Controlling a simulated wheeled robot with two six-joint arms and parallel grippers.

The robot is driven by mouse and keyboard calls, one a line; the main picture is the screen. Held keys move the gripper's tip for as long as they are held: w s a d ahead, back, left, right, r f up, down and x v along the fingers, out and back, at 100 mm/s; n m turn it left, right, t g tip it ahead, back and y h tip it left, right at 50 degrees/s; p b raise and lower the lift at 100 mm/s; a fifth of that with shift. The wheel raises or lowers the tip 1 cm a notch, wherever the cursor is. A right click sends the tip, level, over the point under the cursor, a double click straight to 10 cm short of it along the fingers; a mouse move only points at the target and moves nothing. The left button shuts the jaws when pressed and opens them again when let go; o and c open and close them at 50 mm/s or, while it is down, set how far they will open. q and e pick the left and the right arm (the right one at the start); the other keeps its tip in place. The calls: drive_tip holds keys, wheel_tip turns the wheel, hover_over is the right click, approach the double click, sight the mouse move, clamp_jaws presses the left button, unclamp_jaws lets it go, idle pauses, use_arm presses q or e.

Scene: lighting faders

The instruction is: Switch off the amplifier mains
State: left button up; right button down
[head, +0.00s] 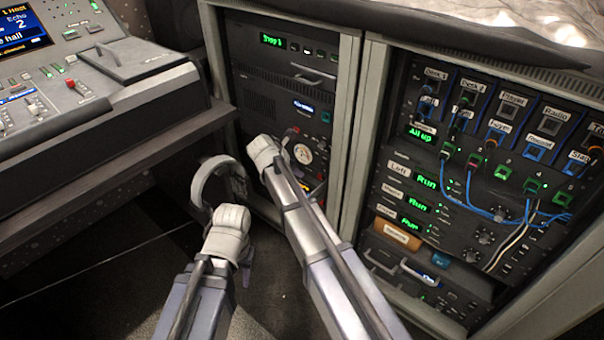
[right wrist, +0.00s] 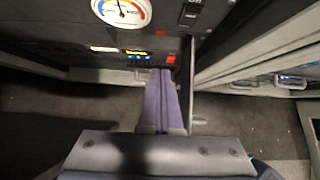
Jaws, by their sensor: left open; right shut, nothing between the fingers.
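The left rack (head: 350,105) holds dark units, with a white round dial (head: 302,153) low on its front. In the right wrist view the dial (right wrist: 121,12) is at the top, a black rocker switch (right wrist: 192,14) is to its right, and a small red switch-like part (right wrist: 172,59) is below. I cannot read which is the amplifier mains. My right gripper (right wrist: 161,74) is shut and empty, its tips just below the red part; contact is unclear. In the head view my right gripper (head: 266,153) hides part of the panel. My left gripper (head: 228,222) is open, lower left, away from the rack.
A grey ring-shaped thing, like headphones (head: 201,185), hangs beside the desk near my left gripper. A mixing console (head: 75,95) is on the left. The right rack (head: 372,130) has patch cables and green displays. Dark floor is free below.

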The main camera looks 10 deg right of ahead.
sight(320, 175)
drive_tip(key=shift+a+f+b, duration=0.15)
drive_tip(key=shift+f+b, duration=0.2)
drive_tip(key=shift+f, duration=0.1)
drive_tip(key=shift+w+d+r+b+x, duration=0.25)
drive_tip(key=shift+b+x, duration=1.15)
drive_tip(key=shift+x, duration=0.75)
drive_tip(key=shift+w+d+r+b+x, duration=0.2)
drive_tip(key=shift+d+r+b+x, duration=0.15)
drive_tip(key=shift+b+x, duration=1.4)
drive_tip(key=shift+w+d+r+b+x, duration=0.25)
drive_tip(key=shift+b+x, duration=0.8)
drive_tip(key=shift+x, duration=1.45)
